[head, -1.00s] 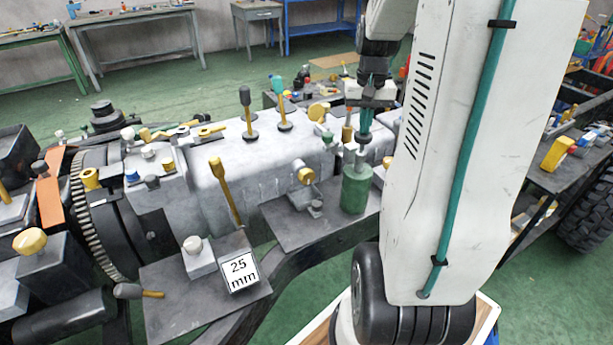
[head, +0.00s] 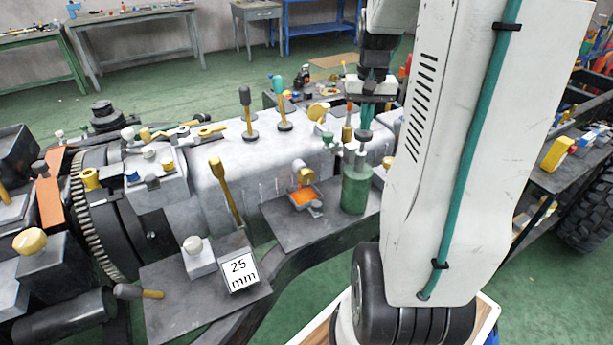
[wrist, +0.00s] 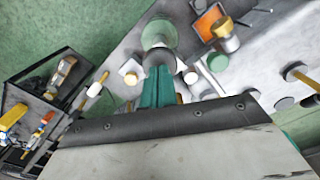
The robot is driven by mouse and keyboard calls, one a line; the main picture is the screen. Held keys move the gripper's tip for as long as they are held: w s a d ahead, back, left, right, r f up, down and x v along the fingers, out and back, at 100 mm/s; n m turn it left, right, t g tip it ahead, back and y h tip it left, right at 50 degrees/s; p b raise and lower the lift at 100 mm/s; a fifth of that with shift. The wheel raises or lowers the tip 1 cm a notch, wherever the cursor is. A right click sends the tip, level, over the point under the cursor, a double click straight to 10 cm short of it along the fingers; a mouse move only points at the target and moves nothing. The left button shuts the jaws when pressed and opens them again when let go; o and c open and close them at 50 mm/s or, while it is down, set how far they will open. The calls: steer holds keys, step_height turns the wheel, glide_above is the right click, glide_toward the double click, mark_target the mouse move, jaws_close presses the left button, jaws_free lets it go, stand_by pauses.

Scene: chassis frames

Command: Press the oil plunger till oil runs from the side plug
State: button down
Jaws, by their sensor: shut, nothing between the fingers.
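The green oil pump (head: 355,190) stands upright on a dark plate beside the grey gearbox housing (head: 245,175). Its grey plunger top (wrist: 160,58) shows just past my fingertips in the wrist view. My gripper (head: 364,130) points down over the pump, its teal fingers shut with nothing between them. I cannot tell whether the tips touch the plunger. The yellow-capped side plug (head: 308,175) sticks out of the housing left of the pump. Bright orange oil fills the small tray (head: 305,195) below it. The plug and tray also show in the wrist view (wrist: 228,43).
A dark cart (head: 570,180) with a yellow item is at the right.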

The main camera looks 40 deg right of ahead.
steer(key=shift+r, duration=2.35)
steer(key=s+a+n, duration=0.3)
steer(key=s+a, duration=0.1)
steer(key=a, duration=0.6)
steer(key=s+a+r+n+t, duration=0.1)
steer(key=s+a, duration=0.3)
steer(key=a, duration=0.6)
steer(key=s+a+r+n, duration=0.1)
steer(key=s+a+n, duration=0.3)
steer(key=a, duration=0.6)
steer(key=shift+s+a+r+n, duration=0.15)
steer(key=shift+s+n, duration=0.15)
stand_by(2.4)
